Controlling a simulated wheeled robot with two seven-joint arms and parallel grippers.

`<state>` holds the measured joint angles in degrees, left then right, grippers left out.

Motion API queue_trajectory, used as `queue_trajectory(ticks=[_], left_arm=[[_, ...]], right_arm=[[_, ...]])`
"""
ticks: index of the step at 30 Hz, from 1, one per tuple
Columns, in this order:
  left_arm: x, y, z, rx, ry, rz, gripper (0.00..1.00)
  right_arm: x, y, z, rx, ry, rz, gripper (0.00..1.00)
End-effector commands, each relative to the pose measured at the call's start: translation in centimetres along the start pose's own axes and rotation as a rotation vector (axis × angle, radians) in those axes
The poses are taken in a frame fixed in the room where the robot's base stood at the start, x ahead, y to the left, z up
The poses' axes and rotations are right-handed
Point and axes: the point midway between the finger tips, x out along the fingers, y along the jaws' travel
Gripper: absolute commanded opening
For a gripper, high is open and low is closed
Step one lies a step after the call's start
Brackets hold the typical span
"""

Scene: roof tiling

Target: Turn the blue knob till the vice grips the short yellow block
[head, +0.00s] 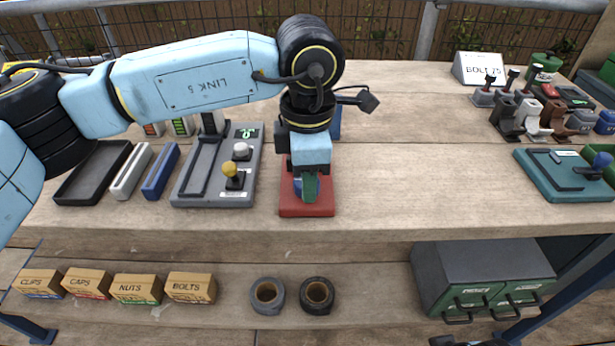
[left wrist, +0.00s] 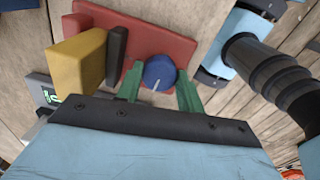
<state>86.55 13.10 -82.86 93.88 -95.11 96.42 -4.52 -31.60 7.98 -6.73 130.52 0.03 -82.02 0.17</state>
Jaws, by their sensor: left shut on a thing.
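The red vice (head: 306,211) stands on the bench below my left arm. Its blue knob (left wrist: 159,71) has a white mark and sits between the green fingers of my left gripper (left wrist: 160,88), which is shut on it. In the head view my left gripper (head: 308,188) points down over the vice and hides most of it. In the left wrist view the yellow block (left wrist: 80,60) stands upright at the left of the vice, beside the dark jaw plate (left wrist: 117,55). My right gripper is not clearly in view.
Left of the vice lie a grey panel (head: 190,190) with a yellow-topped knob, a blue bar (head: 160,172), a pale bar and a black tray (head: 92,172). A teal fixture (head: 545,185) is at the right. The bench between vice and fixture is clear.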

Motion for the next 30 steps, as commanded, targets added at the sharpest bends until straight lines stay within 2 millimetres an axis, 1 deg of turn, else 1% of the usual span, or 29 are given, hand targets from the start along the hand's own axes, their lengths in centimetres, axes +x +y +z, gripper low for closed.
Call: queue_trajectory(ticks=[3,9,25,26,30], left_arm=[[0.0,0.1,0.0,0.058,-0.003,0.003,0.15],[-0.1,0.0,0.0,0.121,-0.006,0.002,0.15],[-0.1,0.0,0.0,0.145,-0.007,0.002,0.15],[-0.1,0.0,0.0,0.145,-0.007,0.002,0.39],[-0.1,0.0,0.0,0.144,-0.007,0.001,0.57]], right_arm=[[-0.6,-0.2,-0.1,0.001,0.004,-0.003,0.36],[-1.2,-0.3,-0.2,0.003,0.009,-0.005,0.36],[-1.5,-0.3,-0.3,0.003,0.011,-0.006,0.36],[-1.5,-0.3,-0.3,0.003,0.011,-0.006,0.36],[-1.5,-0.3,-0.3,0.003,0.011,-0.006,0.36]])
